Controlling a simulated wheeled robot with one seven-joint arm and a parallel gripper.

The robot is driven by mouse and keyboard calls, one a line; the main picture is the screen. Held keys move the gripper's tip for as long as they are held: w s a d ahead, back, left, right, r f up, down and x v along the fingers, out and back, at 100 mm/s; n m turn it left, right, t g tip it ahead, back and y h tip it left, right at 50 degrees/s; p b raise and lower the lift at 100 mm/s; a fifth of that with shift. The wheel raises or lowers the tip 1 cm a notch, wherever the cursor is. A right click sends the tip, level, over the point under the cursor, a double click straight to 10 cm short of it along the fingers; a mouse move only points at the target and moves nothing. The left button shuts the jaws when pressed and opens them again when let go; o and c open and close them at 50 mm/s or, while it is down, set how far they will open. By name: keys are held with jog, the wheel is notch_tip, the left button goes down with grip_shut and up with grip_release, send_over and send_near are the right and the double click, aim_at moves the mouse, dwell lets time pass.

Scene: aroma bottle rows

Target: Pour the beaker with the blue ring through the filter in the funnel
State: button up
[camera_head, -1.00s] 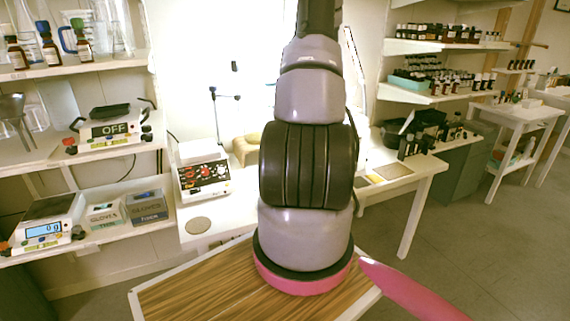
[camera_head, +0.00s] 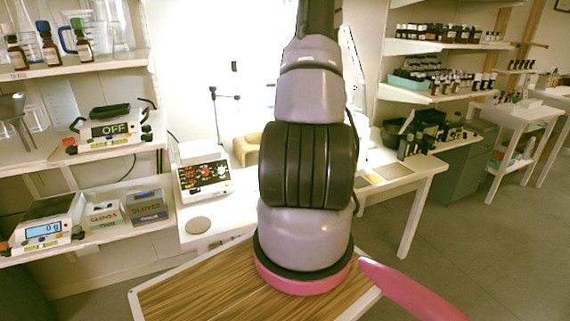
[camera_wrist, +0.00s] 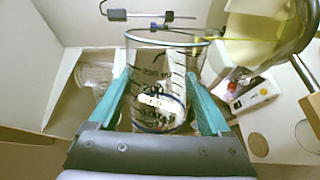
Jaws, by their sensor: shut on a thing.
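In the wrist view my gripper (camera_wrist: 158,82) has its two teal fingers shut on the sides of a clear glass beaker (camera_wrist: 158,62). The beaker has dark printed marks, and blue shows along its rim and in a ring lower down. It looks roughly upright, and I cannot tell what it contains. At the upper right of the wrist view is a curved glass piece with a pale yellow surface, which looks like the funnel with its filter (camera_wrist: 258,50); it is partly cut off. In the head view my arm hides the gripper, beaker and funnel.
A thin stand with a clamp (camera_head: 214,97) rises behind. Shelves with a scale (camera_head: 45,222) and bottles are at left. Floor at right is clear.

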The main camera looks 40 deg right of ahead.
aim_at(270, 103)
jog(key=shift+d+f, duration=0.1)
dwell(0.6)
dwell(0.6)
jog(key=shift+s+a+f+n+h, duration=0.1)
jog(key=shift+a+n+h, duration=0.3)
jog(key=shift+n, duration=0.7)
jog(key=n, duration=0.1)
jog(key=a+f+n, duration=0.1)
jog(key=n, duration=0.1)
jog(key=a+n, duration=0.1)
jog(key=n, duration=0.1)
jog(key=shift+s+f+t+h, duration=0.15)
jog(key=shift+s+t+h, duration=0.15)
jog(key=shift+t, duration=0.1)
jog(key=f+n, duration=0.1)
jog(key=a+f+n, duration=0.1)
jog(key=f+n, duration=0.2)
jog(key=n, duration=0.1)
jog(key=shift+s+a+f+t, duration=0.2)
jog(key=shift+s+a+t, duration=0.05)
jog(key=shift+a+t, duration=0.15)
